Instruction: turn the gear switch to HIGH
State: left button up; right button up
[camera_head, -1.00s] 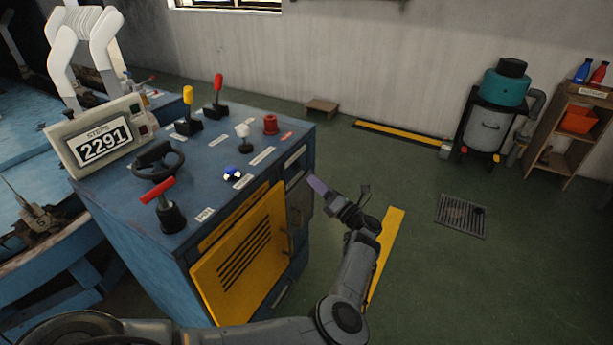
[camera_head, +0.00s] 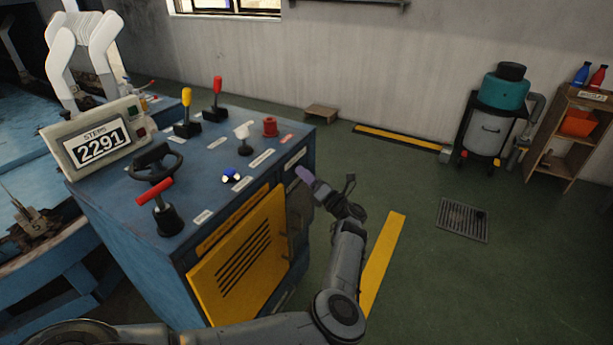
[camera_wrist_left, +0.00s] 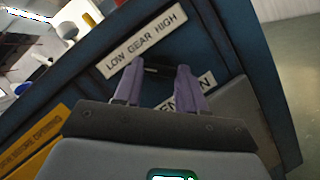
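The LOW GEAR HIGH label (camera_wrist_left: 145,40) is a white plate on the blue cabinet's side, just beyond my left fingertips in the left wrist view. A small dark part (camera_wrist_left: 160,70), perhaps the gear switch, shows below the label, between the fingertips. I cannot tell its setting or whether the fingers touch it. My left gripper (camera_wrist_left: 158,78) has two purple fingers standing apart. In the head view my left gripper (camera_head: 304,174) is at the cabinet's right side, near a pale plate (camera_head: 293,159). My right gripper is not in view.
The blue cabinet (camera_head: 130,250) carries a steering wheel (camera_head: 157,162), several levers and knobs, and a STEPS display (camera_head: 95,147). Its yellow door (camera_head: 240,265) is just left of my arm. A second label (camera_wrist_left: 190,96) is partly hidden by my finger.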

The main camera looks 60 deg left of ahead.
pick_arm(q)
jog(key=c, duration=0.5)
jog(key=shift+r+m+t+h+p, duration=0.25)
jog(key=shift+m+h+p, duration=0.8)
jog(key=shift+m+p, duration=1.4)
jog(key=shift+r+m+t+h+p, duration=0.2)
jog(key=shift+m+h+p, duration=1.15)
jog(key=shift+m, duration=1.85)
jog(key=shift+r+m+t+h+p, duration=0.2)
jog(key=shift+m+h+p, duration=0.6)
jog(key=shift+m+p, duration=1.75)
jog(key=shift+m+b, duration=0.4)
jog(key=o, duration=1.1)
